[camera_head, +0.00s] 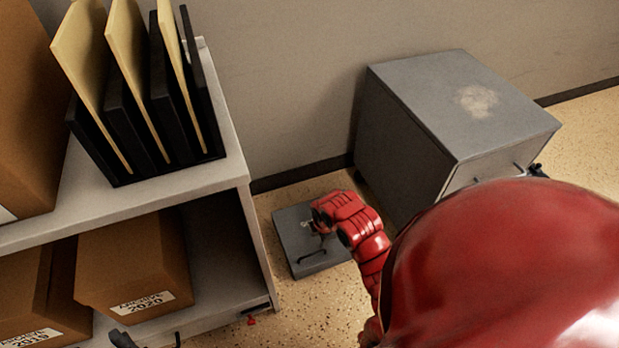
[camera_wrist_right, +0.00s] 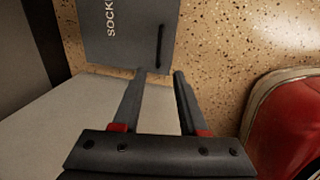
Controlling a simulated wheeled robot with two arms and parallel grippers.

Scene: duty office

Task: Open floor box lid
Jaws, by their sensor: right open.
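The floor box (camera_head: 296,240) is a grey square unit on the speckled floor between the shelf and the grey cabinet. Its lid looks shut. In the right wrist view the grey lid (camera_wrist_right: 130,40) carries white letters reading "SOCK" and a thin black handle (camera_wrist_right: 159,45). My right gripper (camera_head: 317,230) is above the box in the head view and hides part of it. In the right wrist view my right gripper (camera_wrist_right: 160,75) is open, its fingertips just short of the handle, with nothing between them. A dark piece at the bottom left, probably my left gripper (camera_head: 145,341), is mostly cut off.
A grey cabinet (camera_head: 410,100) stands against the wall, right of the floor box. A light shelf (camera_head: 225,165) stands to the left, with black file holders (camera_head: 125,130) on top and cardboard boxes (camera_head: 135,265) below. Bare floor lies in front of the floor box.

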